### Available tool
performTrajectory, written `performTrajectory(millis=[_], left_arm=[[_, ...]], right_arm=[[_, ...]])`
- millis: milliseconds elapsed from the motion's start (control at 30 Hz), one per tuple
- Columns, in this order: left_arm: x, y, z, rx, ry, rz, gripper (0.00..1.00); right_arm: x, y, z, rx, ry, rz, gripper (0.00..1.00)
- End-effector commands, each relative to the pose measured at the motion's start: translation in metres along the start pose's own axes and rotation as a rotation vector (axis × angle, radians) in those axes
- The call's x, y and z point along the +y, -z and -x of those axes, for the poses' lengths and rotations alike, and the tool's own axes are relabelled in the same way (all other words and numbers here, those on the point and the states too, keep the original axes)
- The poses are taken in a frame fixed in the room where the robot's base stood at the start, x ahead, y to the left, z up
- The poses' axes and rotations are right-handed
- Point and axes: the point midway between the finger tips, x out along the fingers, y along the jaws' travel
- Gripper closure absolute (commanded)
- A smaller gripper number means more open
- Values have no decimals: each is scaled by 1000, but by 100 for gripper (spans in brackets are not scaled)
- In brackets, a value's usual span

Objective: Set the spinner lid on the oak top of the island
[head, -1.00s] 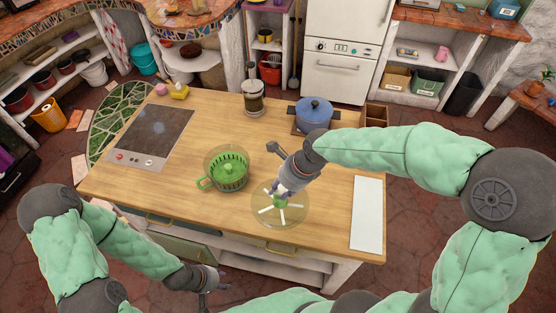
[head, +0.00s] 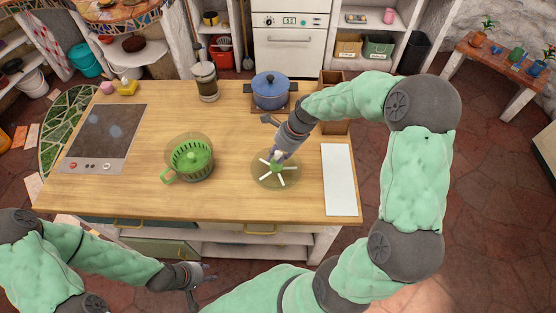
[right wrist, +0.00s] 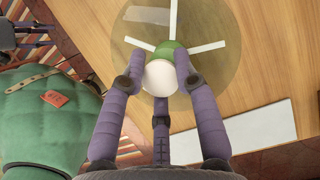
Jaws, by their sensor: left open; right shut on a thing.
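The spinner lid (head: 261,177) is a clear yellowish disc with white spokes and a green centre. In the head view it is over the right part of the island's oak top (head: 235,205), between the green spinner bowl and a white board. My right gripper (head: 279,155) is shut on the lid's pale round knob (right wrist: 160,78). The lid looks level and close to the wood; I cannot tell whether it touches. The green spinner bowl (head: 190,162) stands to its left. My left gripper (head: 205,281) is open and empty in front of the island, below its top.
The white board (head: 339,180) lies at the top's right end. A blue pot (head: 271,92), a glass jar (head: 206,82) and a wooden box (head: 333,78) stand along the back. A dark hob (head: 105,135) is at the left. Wood around the lid is clear.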

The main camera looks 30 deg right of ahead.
Motion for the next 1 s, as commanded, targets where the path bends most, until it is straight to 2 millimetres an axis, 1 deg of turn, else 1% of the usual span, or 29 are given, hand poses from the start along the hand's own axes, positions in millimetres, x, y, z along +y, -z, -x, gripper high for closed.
performTrajectory(millis=[100,300,667,700,767,800,1000], left_arm=[[-1,0,-2,0,0,0,59],[-3,0,-9,0,0,0,59],[-3,0,-9,0,0,0,59],[-3,0,-9,0,0,0,59],[-3,0,-9,0,0,0,59],[-3,0,-9,0,0,0,59],[-3,0,-9,0,0,0,59]], right_arm=[[-5,8,-8,0,-2,-2,100],[-5,18,-33,0,-3,-1,100],[-5,19,-36,0,-1,0,100],[-5,19,-37,0,-1,0,67],[-5,19,-36,0,-1,0,50],[-5,19,-36,0,-1,0,46],[-5,19,-36,0,-1,0,46]])
